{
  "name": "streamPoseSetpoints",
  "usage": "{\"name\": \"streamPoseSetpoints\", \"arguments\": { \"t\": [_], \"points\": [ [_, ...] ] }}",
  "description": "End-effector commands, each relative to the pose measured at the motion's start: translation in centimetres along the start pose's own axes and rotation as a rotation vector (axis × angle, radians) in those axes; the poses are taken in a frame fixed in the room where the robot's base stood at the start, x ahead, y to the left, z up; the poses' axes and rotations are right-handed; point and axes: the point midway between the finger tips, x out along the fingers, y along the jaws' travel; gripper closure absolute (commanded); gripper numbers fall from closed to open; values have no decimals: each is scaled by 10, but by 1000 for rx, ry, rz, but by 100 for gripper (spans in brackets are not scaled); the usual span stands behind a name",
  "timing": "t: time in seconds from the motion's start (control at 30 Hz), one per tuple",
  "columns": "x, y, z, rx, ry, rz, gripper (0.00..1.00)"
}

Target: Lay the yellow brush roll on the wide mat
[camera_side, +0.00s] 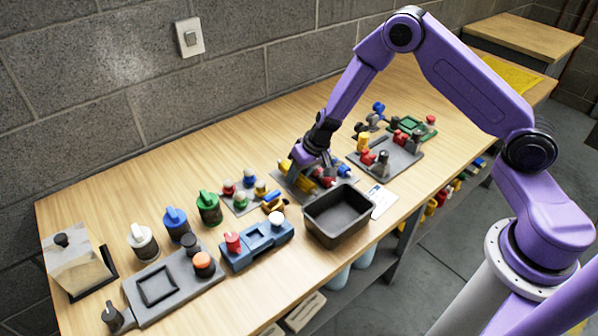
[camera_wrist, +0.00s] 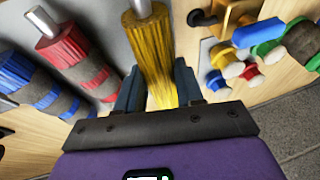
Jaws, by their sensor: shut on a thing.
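The yellow brush roll (camera_wrist: 152,45) is a bristly cylinder with a silver shaft end, seen in the wrist view. My gripper (camera_wrist: 158,92) is shut on it, one dark finger on each side. In the side view, my gripper (camera_side: 302,164) is low over a grey mat (camera_side: 292,187), with the yellow roll (camera_side: 285,165) just left of it. The wrist view shows this grey mat (camera_wrist: 105,28) under the rolls. I cannot tell whether the yellow roll touches it.
A red roll (camera_wrist: 75,55) and a blue roll (camera_wrist: 25,78) lie beside the yellow one. Small coloured knobs (camera_wrist: 238,62) stand on the other side. A black bin (camera_side: 338,215) stands close in front. A grey board (camera_side: 395,165) with parts lies to the right.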

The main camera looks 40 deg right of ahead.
Motion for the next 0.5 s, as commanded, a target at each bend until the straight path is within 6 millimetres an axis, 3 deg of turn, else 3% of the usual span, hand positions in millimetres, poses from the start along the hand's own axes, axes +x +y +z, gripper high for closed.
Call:
{"name": "streamPoseSetpoints", "arguments": {
  "t": [0.5],
  "points": [
    [6, 2, 1, 1, 1, 0, 98]
  ]
}}
